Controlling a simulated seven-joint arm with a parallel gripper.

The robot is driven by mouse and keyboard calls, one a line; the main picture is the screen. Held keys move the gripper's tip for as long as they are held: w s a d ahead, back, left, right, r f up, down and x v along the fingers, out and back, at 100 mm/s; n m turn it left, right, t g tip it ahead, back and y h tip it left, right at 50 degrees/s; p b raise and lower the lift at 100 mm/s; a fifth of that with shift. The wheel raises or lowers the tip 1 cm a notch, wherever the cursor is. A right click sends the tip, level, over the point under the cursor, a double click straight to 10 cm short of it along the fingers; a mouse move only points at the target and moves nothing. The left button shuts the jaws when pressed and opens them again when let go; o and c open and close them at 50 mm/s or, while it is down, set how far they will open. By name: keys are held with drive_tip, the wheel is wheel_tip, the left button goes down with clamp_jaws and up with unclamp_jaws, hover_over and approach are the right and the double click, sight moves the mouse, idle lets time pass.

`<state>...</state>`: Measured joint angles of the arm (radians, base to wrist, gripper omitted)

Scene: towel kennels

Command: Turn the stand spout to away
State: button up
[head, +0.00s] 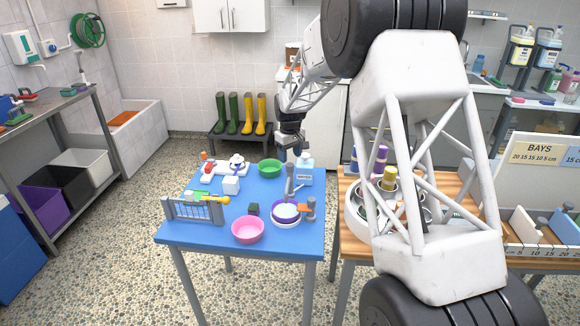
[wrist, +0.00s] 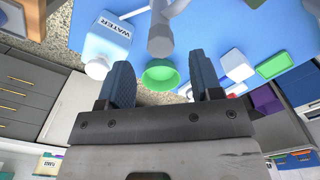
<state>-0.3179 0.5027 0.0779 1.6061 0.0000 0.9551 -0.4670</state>
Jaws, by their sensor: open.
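The stand (head: 289,188) is a grey upright post on the blue table, beside a purple-rimmed bowl (head: 274,215) on a white base. In the wrist view a thick grey post end (wrist: 160,42) shows, with a pale spout-like arm (wrist: 172,9) running off its upper right. I cannot tell clearly which way the spout points in the head view. My gripper (head: 291,152) is above the table's back part, higher than the stand. In the wrist view my gripper (wrist: 163,75) has its fingers wide apart with nothing between them; the post appears beyond the gap.
A bottle labelled WATER (head: 305,170) stands close to the stand; it also shows in the wrist view (wrist: 106,42). A green bowl (head: 269,168), a pink bowl (head: 248,230), a white block (head: 231,185) and a grey rack (head: 193,210) share the blue table (head: 190,239).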

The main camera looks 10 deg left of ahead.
sight(290, 165)
drive_tip(key=shift+f, duration=2.55)
clamp_jaws()
